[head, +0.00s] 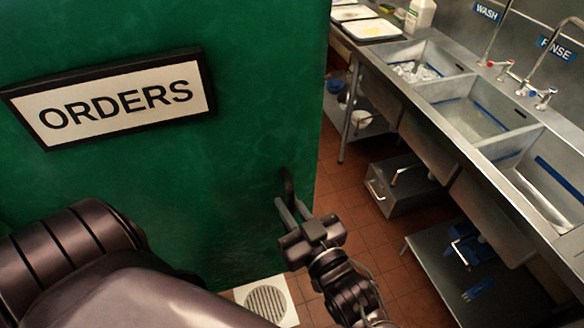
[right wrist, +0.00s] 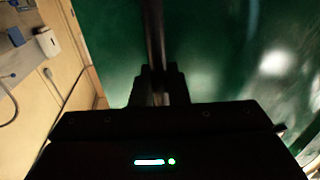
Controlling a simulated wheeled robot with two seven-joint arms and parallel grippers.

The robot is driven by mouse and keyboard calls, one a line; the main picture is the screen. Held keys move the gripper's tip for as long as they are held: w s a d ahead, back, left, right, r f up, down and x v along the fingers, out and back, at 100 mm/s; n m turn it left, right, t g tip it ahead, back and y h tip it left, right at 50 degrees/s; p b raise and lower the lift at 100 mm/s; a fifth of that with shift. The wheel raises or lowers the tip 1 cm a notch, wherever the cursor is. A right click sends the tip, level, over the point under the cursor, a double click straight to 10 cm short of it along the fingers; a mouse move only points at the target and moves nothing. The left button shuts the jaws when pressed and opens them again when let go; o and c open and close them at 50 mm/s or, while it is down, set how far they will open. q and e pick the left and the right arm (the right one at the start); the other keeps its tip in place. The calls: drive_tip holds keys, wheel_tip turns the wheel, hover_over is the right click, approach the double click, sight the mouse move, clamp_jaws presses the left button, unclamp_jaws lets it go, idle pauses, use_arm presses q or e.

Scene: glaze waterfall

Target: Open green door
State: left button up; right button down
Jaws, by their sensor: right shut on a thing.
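The green door (head: 235,130) fills the left and middle of the head view and bears a framed ORDERS sign (head: 118,100). A dark upright handle (head: 289,186) stands near the door's right edge. My right gripper (head: 292,212) is at the handle's lower part, its fingers shut on it. In the right wrist view, the handle (right wrist: 154,35) runs down between the two fingertips (right wrist: 158,82), with the green door surface (right wrist: 220,50) behind. My left gripper is not in view.
A steel sink counter (head: 470,115) with several basins runs along the right. Under it are a grey metal box (head: 395,190) and a low shelf (head: 455,275). Red tiled floor (head: 345,190) lies open between door and counter. A white floor drain (head: 267,301) is below the door.

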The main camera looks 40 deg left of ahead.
drive_tip(key=c, duration=1.5)
unclamp_jaws()
drive_tip(key=shift+s, duration=0.1)
drive_tip(key=shift+d+f, duration=0.1)
drive_tip(key=shift+d, duration=0.1)
drive_tip(key=b+v, duration=0.2)
drive_tip(key=v, duration=0.5)
drive_tip(key=shift+d+b, duration=0.15)
drive_tip(key=shift+b, duration=0.2)
drive_tip(key=shift+s, duration=0.15)
